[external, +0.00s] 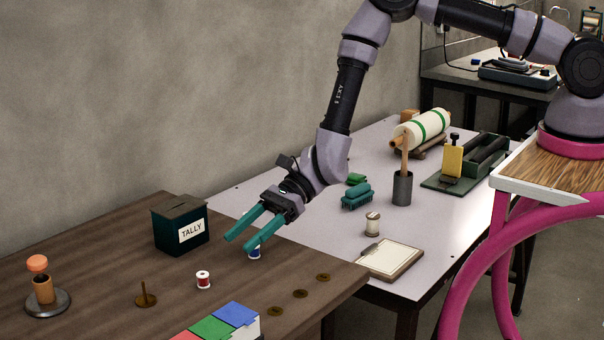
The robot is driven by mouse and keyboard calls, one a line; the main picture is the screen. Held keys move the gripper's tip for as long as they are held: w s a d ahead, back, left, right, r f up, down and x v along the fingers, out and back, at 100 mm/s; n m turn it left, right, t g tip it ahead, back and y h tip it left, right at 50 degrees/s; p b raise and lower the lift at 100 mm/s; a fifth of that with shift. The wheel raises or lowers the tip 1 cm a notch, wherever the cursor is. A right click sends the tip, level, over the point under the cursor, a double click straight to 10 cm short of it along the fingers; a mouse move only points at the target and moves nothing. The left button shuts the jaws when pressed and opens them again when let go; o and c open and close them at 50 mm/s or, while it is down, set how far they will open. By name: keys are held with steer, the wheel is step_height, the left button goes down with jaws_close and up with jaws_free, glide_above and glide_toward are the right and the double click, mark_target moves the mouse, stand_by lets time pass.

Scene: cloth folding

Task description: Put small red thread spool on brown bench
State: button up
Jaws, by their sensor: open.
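A small red thread spool (203,279) with white ends stands upright on the brown bench (110,250), near the middle of its visible top. My gripper (238,244) is open, with two teal fingers pointing down and left above the bench. It is to the right of and above the red spool, apart from it. A blue spool (254,253) stands on the bench just under and behind the fingers, partly hidden by them. I cannot tell whether the fingers touch it.
A dark green TALLY box (181,224) stands behind the red spool. A brass spike (146,296), a stamp on a round base (43,285), colored blocks (222,322) and several brown discs (300,294) are around it. A light table (330,220) with a clipboard (390,258) adjoins the bench.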

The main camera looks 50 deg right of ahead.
steer(key=shift+d+r, duration=0.1)
steer(key=shift+d, duration=0.25)
steer(key=shift+r, duration=0.1)
steer(key=w+d+r+n+g, duration=0.1)
steer(key=d+r+n, duration=0.2)
steer(key=r, duration=0.6)
steer(key=w+d+r+n+g, duration=0.1)
steer(key=d+r+n, duration=0.25)
steer(key=r, duration=0.55)
steer(key=s+d+r+n+h, duration=0.1)
steer(key=s+d+r+n, duration=0.1)
steer(key=d+r, duration=0.45)
steer(key=s+d+r+n+h, duration=0.25)
steer(key=d+r, duration=0.25)
steer(key=r, duration=0.3)
steer(key=s+d+r+n+t+h, duration=0.1)
steer(key=s+d+r, duration=0.3)
steer(key=d, duration=0.6)
steer(key=s+d+r+n+t+h, duration=0.2)
steer(key=s+d+r+t+h, duration=0.1)
steer(key=s+d, duration=0.6)
steer(key=s+d+r+n+t+h, duration=0.1)
steer(key=s+d+r+t+h, duration=0.2)
steer(key=d, duration=0.9)
steer(key=s+r+h, duration=0.1)
steer(key=s+r, duration=0.2)
steer(key=s, duration=0.1)
steer(key=shift+d+n, duration=0.3)
steer(key=shift+d, duration=0.1)
